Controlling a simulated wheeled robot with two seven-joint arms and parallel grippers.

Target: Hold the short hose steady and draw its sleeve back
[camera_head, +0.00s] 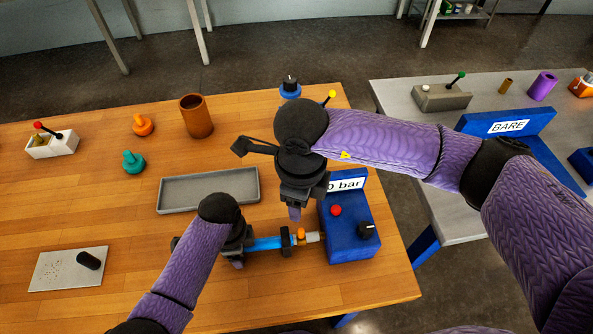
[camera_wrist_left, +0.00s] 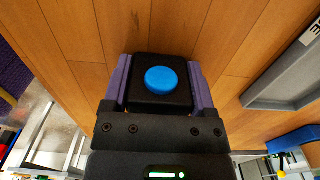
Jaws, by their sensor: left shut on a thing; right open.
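A short blue hose (camera_head: 266,243) lies level near the table's front right, its right part passing a black ring-like piece (camera_head: 286,242). Right of that are a small orange part (camera_head: 301,235) and a pale metal collar (camera_head: 313,237) at the blue box; I cannot tell which is the sleeve. My left gripper (camera_head: 238,258) is shut on the hose's left end. In the left wrist view its purple fingers flank a black block with the round blue hose end (camera_wrist_left: 160,79). My right gripper (camera_head: 295,212) is open, pointing down above the orange part, apart from it.
The blue box (camera_head: 350,240) has a red button, black knob and partly hidden "0 bar" sign. A grey tray (camera_head: 207,190) lies behind the hose. A brown cup (camera_head: 196,116) and knobs stand farther back. A grey table with a "BARE" sign (camera_head: 507,127) is right.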

